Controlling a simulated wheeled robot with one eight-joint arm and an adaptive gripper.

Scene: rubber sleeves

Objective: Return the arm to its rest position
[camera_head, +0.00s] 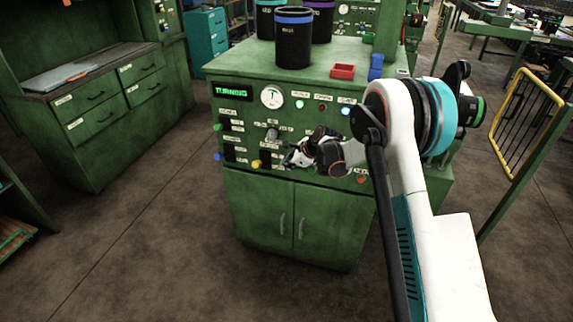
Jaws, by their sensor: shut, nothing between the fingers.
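My arm (405,140) rises from the lower right, bends at a large joint, and reaches left across the front of a green machine cabinet (265,185). My gripper (293,158) is at the arm's far end, in front of the cabinet's control panel (235,120). It is shut and holds nothing. It hides part of the panel's lower controls. I cannot tell whether it touches the panel.
On the cabinet top stand black bins, one with a blue rim (293,40), a red tray (343,72) and a blue block (376,66). A drawer bench (110,95) stands left, a yellow rail (530,110) right. The floor (150,220) at left is clear.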

